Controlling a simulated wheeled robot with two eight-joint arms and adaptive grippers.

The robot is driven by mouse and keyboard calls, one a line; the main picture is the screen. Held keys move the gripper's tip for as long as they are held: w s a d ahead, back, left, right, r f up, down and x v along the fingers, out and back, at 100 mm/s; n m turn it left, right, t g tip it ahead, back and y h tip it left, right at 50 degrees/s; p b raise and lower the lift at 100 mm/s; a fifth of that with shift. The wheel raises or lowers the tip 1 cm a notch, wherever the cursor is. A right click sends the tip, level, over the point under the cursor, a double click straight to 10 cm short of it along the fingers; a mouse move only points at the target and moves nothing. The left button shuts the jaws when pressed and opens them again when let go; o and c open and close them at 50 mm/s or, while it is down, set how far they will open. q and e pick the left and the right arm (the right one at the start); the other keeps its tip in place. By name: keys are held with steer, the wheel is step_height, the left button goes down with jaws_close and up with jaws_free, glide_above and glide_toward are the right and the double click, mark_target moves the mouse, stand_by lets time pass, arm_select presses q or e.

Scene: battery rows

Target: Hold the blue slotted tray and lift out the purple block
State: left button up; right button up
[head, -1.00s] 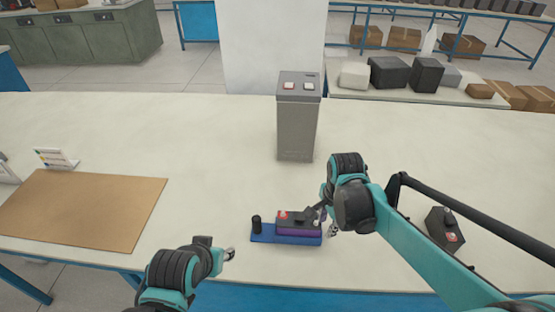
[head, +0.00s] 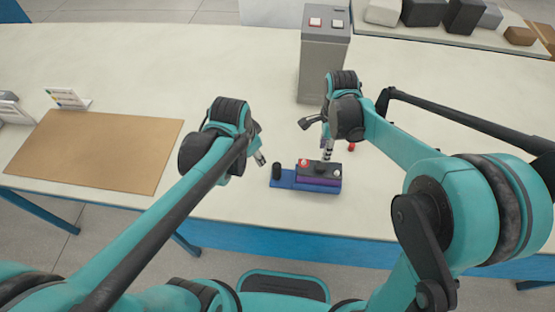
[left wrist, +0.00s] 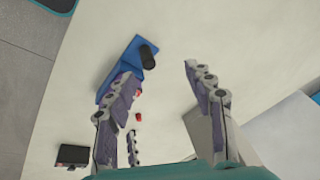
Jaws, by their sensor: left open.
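The blue slotted tray (head: 283,182) lies near the table's front edge, with an upright black post (head: 276,171) at its left end. The purple block (head: 319,181), with a dark top and a red cap, sits on the tray's right part. My right gripper (head: 326,152) points down just behind and above the block; whether it touches is unclear, and its jaws are hard to read. My left gripper (head: 261,157) is open and empty, left of and behind the post. In the left wrist view the tray (left wrist: 120,62) shows beyond the left finger, which hides part of it.
A grey pedestal (head: 324,60) with two buttons stands behind the grippers. A brown mat (head: 95,150) lies at the left, with a small sign (head: 68,98) behind it. A small red item (head: 351,147) shows right of my right gripper. The table between mat and tray is clear.

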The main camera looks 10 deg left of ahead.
mark_target(277, 165)
arm_select(q)
steer(key=w+d+f+m+g, duration=0.1)
steer(key=w+d+f+m, duration=0.1)
steer(key=f, duration=0.2)
steer(key=w+d+f+m+g, duration=0.1)
steer(key=w+d+f+m, duration=0.1)
steer(key=f+m, duration=0.1)
steer(key=w+d+f+m+g, duration=0.1)
steer(key=w+d+f+m, duration=0.1)
steer(key=f, duration=0.4)
steer(key=shift+w+m, duration=0.4)
steer(key=shift+d+f+g, duration=0.15)
steer(key=shift+f+g, duration=0.15)
steer(key=shift+f, duration=0.45)
step_height(277, 165, down, 7)
jaws_close()
